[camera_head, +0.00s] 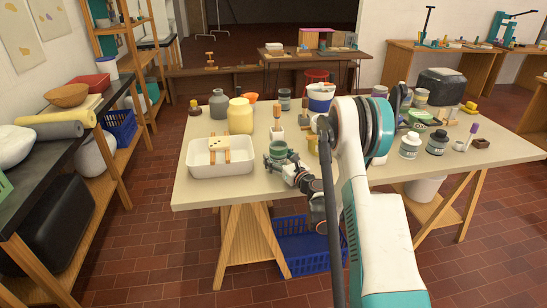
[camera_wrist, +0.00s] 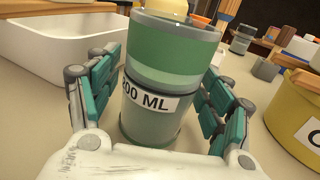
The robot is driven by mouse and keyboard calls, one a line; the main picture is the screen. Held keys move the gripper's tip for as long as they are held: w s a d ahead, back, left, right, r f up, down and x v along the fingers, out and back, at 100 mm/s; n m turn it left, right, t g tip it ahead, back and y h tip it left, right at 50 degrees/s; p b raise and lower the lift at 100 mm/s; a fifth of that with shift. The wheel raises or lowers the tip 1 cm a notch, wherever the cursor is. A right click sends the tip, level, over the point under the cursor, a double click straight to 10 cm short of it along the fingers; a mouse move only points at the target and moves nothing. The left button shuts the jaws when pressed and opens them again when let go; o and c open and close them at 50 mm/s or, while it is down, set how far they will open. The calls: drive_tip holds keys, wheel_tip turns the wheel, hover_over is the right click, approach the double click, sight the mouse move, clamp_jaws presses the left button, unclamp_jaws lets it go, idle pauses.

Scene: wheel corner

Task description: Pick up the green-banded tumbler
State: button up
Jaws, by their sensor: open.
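The green-banded tumbler (camera_wrist: 170,62) stands upright on the table, close in front of the wrist camera. It has a wide green band above a greyish lower part with a "200 ML" label. In the head view the tumbler (camera_head: 278,149) stands just right of the white tray, near the table's front edge. My gripper (camera_wrist: 158,100) is open, with one teal-padded finger on each side of the tumbler. A small gap seems to show at the right finger; contact at the left finger cannot be told.
The white tray (camera_head: 207,173), holding a pale block, is close on the left. A yellow container (camera_wrist: 285,112) stands close on the right. A large yellow jar (camera_head: 240,117) and several pots stand behind. Bottles and tools crowd the table's right half.

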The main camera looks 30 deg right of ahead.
drive_tip(key=shift+s+r, duration=0.15)
drive_tip(key=shift+s, duration=0.05)
drive_tip(key=shift+c, duration=0.3)
drive_tip(key=shift+w, duration=0.1)
drive_tip(key=c, duration=1.5)
drive_tip(key=shift+o, duration=0.2)
wheel_tip(320, 180, up, 20)
drive_tip(key=p, duration=0.7)
